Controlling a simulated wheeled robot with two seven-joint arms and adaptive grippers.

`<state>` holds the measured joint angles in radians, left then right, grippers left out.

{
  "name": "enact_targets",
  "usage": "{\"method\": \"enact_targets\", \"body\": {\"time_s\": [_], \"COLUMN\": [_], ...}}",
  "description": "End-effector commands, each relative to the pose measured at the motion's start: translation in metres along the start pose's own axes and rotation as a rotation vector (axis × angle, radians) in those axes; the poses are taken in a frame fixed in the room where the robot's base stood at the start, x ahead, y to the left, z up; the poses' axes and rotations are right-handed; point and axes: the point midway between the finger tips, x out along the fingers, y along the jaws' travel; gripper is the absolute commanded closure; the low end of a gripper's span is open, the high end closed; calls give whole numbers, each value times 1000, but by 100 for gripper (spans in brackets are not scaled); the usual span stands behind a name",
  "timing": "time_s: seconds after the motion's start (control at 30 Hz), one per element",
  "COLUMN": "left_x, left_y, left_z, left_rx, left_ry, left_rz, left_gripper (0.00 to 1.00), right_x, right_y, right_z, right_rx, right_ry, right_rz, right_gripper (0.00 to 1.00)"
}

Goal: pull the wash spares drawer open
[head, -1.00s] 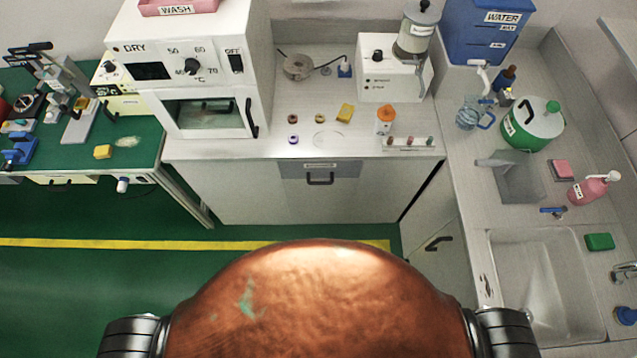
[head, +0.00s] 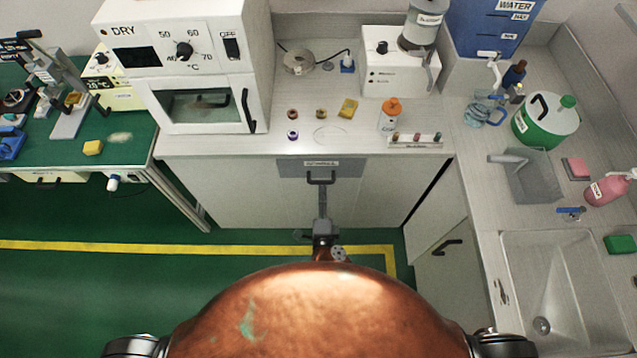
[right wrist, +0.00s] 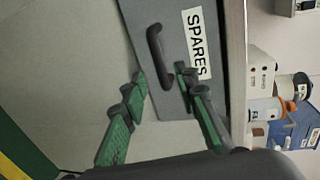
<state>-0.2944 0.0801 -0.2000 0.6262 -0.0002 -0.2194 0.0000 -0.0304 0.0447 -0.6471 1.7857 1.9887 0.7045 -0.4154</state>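The wash spares drawer (head: 290,168) is a grey front under the counter's edge in the head view, and it looks flush with the cabinet. Its dark bar handle (head: 320,181) is at the front's middle. In the right wrist view the drawer front (right wrist: 178,28) shows a white SPARES label and the handle (right wrist: 155,45). My right gripper (head: 322,192) is just in front of the handle. In the right wrist view its green-padded fingers (right wrist: 162,77) are apart, one on each side of the handle's near end. Contact cannot be told. My left gripper is out of view.
The counter (head: 225,150) above bears an oven (head: 200,108), an orange-capped bottle (head: 390,115) and small pieces. A sink (head: 545,275) is at the right. A green bench (head: 110,150) is at the left. The floor before the cabinet is clear.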

Motion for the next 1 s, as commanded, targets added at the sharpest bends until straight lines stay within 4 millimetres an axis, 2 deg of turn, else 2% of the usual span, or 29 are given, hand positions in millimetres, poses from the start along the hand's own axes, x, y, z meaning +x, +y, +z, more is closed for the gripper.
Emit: {"method": "enact_targets", "body": {"time_s": [0.2,0.4,0.77,1.0], "left_x": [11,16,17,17], "left_y": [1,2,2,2], "left_z": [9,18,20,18], "left_rx": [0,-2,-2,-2], "left_ry": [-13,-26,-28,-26], "left_rz": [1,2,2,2], "left_gripper": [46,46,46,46], "right_x": [37,60,66,66], "right_y": [2,1,0,0], "right_z": [4,2,1,1], "right_rx": [-3,-2,-1,-1], "right_ry": [-7,-5,-3,-3], "right_rz": [-2,-2,-1,-1], "right_gripper": [72,72,72,88]}}
